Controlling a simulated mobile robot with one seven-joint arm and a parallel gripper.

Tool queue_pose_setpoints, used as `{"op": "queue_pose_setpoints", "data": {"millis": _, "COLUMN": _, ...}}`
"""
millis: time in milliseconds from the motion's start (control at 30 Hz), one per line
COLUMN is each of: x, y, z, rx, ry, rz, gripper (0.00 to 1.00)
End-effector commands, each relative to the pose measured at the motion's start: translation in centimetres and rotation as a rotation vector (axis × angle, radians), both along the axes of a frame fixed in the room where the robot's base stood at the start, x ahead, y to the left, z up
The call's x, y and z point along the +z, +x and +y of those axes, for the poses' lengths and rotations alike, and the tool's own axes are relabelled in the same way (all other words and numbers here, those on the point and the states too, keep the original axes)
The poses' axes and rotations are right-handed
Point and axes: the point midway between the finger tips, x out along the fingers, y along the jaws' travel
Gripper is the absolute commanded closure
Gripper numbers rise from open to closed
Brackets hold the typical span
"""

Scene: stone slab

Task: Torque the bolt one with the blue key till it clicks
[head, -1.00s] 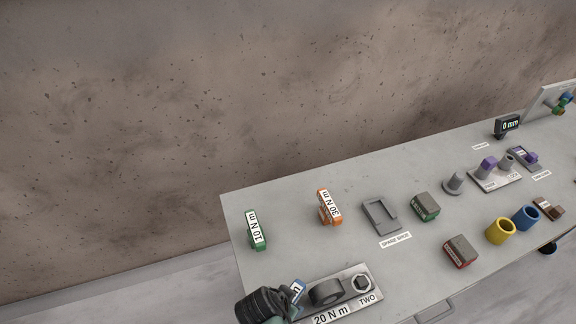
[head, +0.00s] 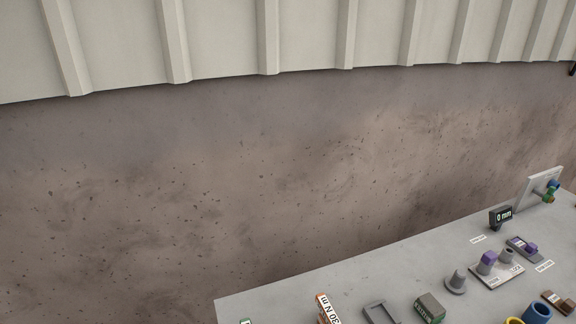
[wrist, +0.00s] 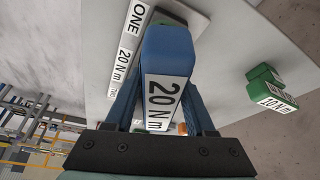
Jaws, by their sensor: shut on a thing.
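In the wrist view, my gripper (wrist: 166,62) is shut on the blue key (wrist: 168,50), a blue block with a white "20 N m" label. The key is over a light plate (wrist: 124,61) that is marked "ONE" and "20 N m". Bolt one itself is hidden behind the key and fingers, so I cannot tell whether the key is seated on it. My gripper, the blue key and the plate are out of the head view.
A green 10 N m key (wrist: 270,90) stands to the right of my gripper. The head view shows an orange 30 N m key (head: 326,310), a grey tray (head: 380,313), a green block (head: 430,307) and a "0 mm" display (head: 500,217) on the slab.

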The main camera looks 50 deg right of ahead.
Motion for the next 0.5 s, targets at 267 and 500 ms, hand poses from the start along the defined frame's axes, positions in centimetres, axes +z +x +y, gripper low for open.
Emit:
{"op": "queue_pose_setpoints", "data": {"millis": 267, "x": 0.90, "y": 0.03, "z": -0.02, "rx": 0.000, "ry": -0.001, "rz": -0.001, "gripper": 1.00}}
{"op": "queue_pose_setpoints", "data": {"millis": 500, "x": 1.00, "y": 0.04, "z": -0.04, "rx": 0.000, "ry": -0.001, "rz": -0.001, "gripper": 1.00}}
